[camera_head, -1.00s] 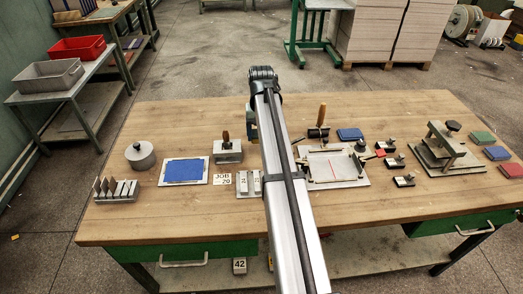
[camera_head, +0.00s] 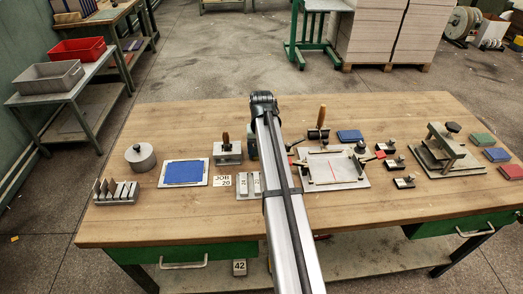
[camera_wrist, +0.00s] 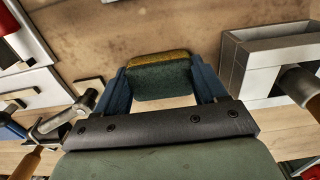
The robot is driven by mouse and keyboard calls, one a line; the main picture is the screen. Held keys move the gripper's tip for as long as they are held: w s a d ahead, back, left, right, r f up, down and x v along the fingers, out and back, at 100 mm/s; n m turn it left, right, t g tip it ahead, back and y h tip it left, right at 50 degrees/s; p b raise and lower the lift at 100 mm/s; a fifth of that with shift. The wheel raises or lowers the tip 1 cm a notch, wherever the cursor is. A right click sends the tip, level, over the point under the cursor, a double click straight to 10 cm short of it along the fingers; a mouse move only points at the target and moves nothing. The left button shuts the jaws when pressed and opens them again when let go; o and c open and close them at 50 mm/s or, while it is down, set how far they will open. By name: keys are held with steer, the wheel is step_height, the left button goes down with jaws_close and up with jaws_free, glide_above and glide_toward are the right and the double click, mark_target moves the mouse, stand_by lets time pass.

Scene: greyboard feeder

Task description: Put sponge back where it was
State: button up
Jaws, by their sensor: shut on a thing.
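The sponge (camera_wrist: 160,78), dark green with a yellow layer along its far edge, sits between the blue fingers of my gripper (camera_wrist: 163,88) in the wrist view. The fingers are shut on its two sides. Bare wooden table (camera_wrist: 140,28) shows beyond it; I cannot tell how far above the table it is held.
A grey block with a wooden handle (camera_head: 227,152) stands left of my arm; a grey box-shaped body (camera_wrist: 272,60) is close right in the wrist view. A plate with clamps (camera_head: 333,170) lies right of my arm. A blue pad on a white board (camera_head: 184,172) lies further left.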

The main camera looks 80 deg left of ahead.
steer(key=o, duration=1)
step_height(320, 180, up, 12)
steer(key=shift+r, duration=0.1)
